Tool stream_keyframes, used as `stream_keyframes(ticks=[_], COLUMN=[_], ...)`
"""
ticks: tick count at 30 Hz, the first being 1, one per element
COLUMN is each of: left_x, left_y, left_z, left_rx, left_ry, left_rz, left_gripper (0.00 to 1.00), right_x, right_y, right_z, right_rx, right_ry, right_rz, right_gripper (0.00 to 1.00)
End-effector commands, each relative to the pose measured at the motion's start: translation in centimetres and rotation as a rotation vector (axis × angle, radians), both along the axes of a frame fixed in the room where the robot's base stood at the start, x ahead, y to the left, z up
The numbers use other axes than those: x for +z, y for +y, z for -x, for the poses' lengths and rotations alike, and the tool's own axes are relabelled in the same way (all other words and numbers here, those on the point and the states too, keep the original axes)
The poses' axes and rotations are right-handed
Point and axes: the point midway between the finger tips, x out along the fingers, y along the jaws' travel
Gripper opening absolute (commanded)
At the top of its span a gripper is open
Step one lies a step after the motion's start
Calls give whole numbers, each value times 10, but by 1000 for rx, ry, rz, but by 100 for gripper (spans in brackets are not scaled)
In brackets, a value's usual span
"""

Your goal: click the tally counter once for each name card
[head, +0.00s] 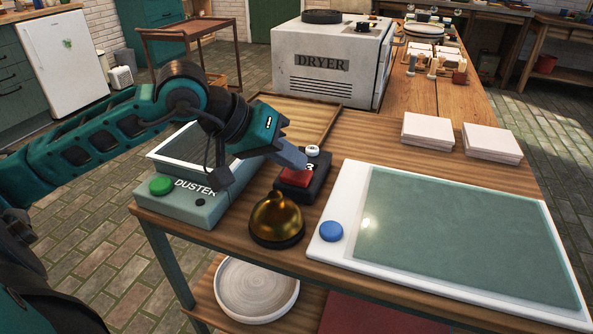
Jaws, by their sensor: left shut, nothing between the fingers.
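The tally counter (318,176) looks to be the small black block with a red face and a white round button (313,151), standing on the wooden table. A white mark, perhaps a digit, shows on it, partly hidden by my left gripper. My left gripper (303,163) is shut and empty, its tips at the counter's left side, just below the button in the picture. I cannot tell whether they touch it. No name card can be made out with certainty; two pale stacks (427,130) (491,142) lie at the right. My right gripper is not in view.
A brass bell (277,218) stands just in front of the counter. The duster box (190,206) is to its left, a white-framed glass panel (455,228) with a blue button (331,231) to its right. The dryer (322,77) stands behind.

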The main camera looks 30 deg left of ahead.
Motion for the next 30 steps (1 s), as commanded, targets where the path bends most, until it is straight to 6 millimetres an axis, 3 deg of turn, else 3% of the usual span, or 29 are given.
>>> stream_keyframes(ticks=[6,17,30], left_x=[11,14,55], left_y=[0,0,0], left_z=[0,0,0], left_rx=[0,1,1], left_ry=[-1,-1,-2], left_rz=[-1,0,-1], left_gripper=[0,0,0], right_x=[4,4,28], right_y=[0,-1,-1], right_z=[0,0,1], right_rx=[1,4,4], right_ry=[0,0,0], right_rz=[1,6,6], right_gripper=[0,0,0])
